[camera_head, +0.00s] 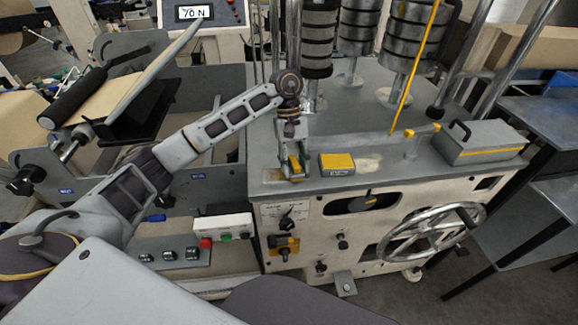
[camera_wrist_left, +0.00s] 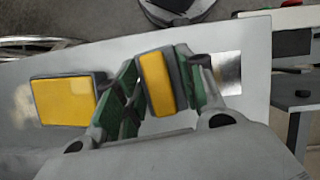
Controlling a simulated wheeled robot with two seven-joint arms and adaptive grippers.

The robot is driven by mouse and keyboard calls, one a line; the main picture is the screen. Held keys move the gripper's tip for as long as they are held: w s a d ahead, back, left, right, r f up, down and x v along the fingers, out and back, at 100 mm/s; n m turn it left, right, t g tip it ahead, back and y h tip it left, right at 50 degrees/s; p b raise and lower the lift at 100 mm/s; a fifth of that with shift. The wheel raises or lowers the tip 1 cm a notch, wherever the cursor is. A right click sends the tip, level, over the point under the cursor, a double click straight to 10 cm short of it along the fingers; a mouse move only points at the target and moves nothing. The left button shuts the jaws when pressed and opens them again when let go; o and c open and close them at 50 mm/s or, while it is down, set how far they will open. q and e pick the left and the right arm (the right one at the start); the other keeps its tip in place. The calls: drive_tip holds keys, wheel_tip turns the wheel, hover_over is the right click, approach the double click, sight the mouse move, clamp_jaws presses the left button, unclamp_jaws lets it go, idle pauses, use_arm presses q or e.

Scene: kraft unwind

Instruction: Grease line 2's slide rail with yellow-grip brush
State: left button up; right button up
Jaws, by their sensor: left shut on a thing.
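My left gripper (camera_head: 294,170) points down over the left part of the grey machine top. It is shut on a yellow-topped block (camera_head: 295,163) with dark sides. In the left wrist view the gripper (camera_wrist_left: 155,95) has green finger pads on both sides of this block (camera_wrist_left: 158,83). Its underside is hidden, so I cannot tell whether it has bristles. A second, wider yellow-topped block (camera_head: 337,163) lies beside the gripper, apart from it; it also shows in the left wrist view (camera_wrist_left: 64,101). I cannot make out which part is line 2's slide rail. My right gripper is not in view.
A grey lidded box (camera_head: 480,142) with a black handle and yellow stripe stands at the right of the machine top. A yellow rod (camera_head: 414,75) rises before the stacked rolls. A handwheel (camera_head: 432,234) and knobs are on the front face.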

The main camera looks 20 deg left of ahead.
use_arm(q)
drive_tip(key=shift+w+d, duration=0.15)
drive_tip(key=shift+d, duration=0.2)
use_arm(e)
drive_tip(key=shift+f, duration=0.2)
use_arm(q)
drive_tip(key=shift+w+d+r+b, duration=0.15)
drive_tip(key=shift+w+d+b, duration=0.1)
drive_tip(key=shift+d+b, duration=0.45)
drive_tip(key=w+d, duration=0.2)
drive_tip(key=shift+w+d+f, duration=0.15)
drive_tip(key=shift+d+f, duration=0.15)
drive_tip(key=shift+f, duration=0.05)
drive_tip(key=shift+c, duration=0.3)
drive_tip(key=shift+s+a, duration=0.2)
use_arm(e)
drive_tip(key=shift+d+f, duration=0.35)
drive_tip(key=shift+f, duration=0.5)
use_arm(q)
drive_tip(key=shift+a+b, duration=0.1)
drive_tip(key=shift+b, duration=0.4)
drive_tip(key=shift+r, duration=0.1)
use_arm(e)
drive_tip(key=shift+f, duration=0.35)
use_arm(q)
drive_tip(key=shift+a, duration=0.15)
